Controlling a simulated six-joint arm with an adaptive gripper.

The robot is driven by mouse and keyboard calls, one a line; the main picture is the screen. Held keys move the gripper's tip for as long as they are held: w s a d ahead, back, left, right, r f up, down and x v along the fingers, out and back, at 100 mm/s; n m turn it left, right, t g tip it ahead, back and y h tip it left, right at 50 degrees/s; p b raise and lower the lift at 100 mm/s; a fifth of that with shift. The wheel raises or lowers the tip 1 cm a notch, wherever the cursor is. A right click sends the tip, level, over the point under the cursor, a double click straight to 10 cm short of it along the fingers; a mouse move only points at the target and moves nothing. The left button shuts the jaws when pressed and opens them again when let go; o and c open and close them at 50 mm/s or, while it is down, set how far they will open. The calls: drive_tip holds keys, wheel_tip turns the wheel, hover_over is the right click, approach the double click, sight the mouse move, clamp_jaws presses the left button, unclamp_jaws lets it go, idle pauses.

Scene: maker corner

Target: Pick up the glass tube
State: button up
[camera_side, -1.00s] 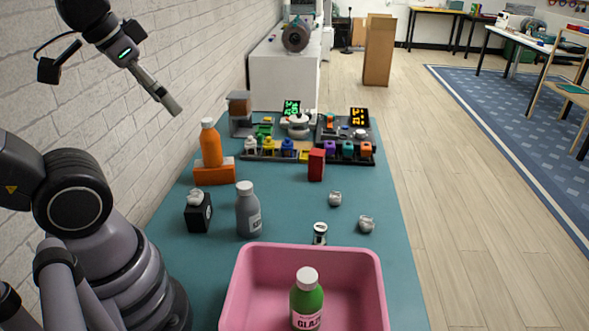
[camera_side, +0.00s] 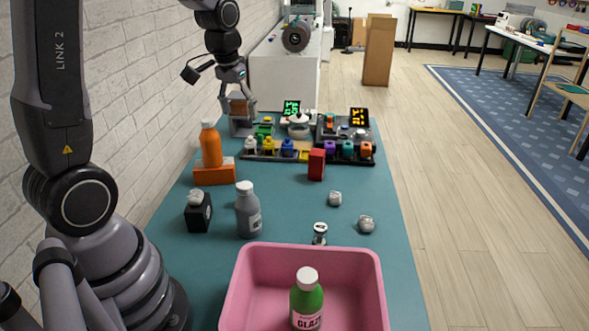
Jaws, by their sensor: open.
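I cannot make out a clear glass tube for certain. A small cylinder with a pale top and dark markings (camera_side: 320,233) stands just behind the pink tray; it is too small to tell if it is glass. My gripper (camera_side: 238,92) is at the far left of the table and points down. Its fingers are spread, at or just above a brown block (camera_side: 239,106) on a grey stand (camera_side: 241,127). I cannot tell whether they touch it, and I see nothing held between them.
The pink tray (camera_side: 257,253) holds a green bottle (camera_side: 307,300). A grey bottle (camera_side: 248,212), an orange bottle (camera_side: 211,145) on an orange block, a black block (camera_side: 198,213) and a red block (camera_side: 316,165) stand around. A rack of coloured jars (camera_side: 287,149) crosses the back.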

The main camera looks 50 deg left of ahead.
drive_tip(key=w+a+f, duration=0.1)
drive_tip(key=a+f, duration=0.1)
drive_tip(key=f, duration=0.5)
drive_tip(key=w+a+f+n+g, duration=0.1)
drive_tip(key=a+f, duration=0.2)
drive_tip(key=f, duration=0.5)
drive_tip(key=w+a+f+n+g, duration=0.1)
drive_tip(key=a+f, duration=0.2)
drive_tip(key=f, duration=0.4)
drive_tip(key=shift+f+h, duration=0.3)
wheel_tip(320, 180, down, 6)
drive_tip(key=shift+a+r, duration=0.1)
drive_tip(key=shift+a, duration=0.05)
clamp_jaws()
drive_tip(key=shift+r, duration=0.15)
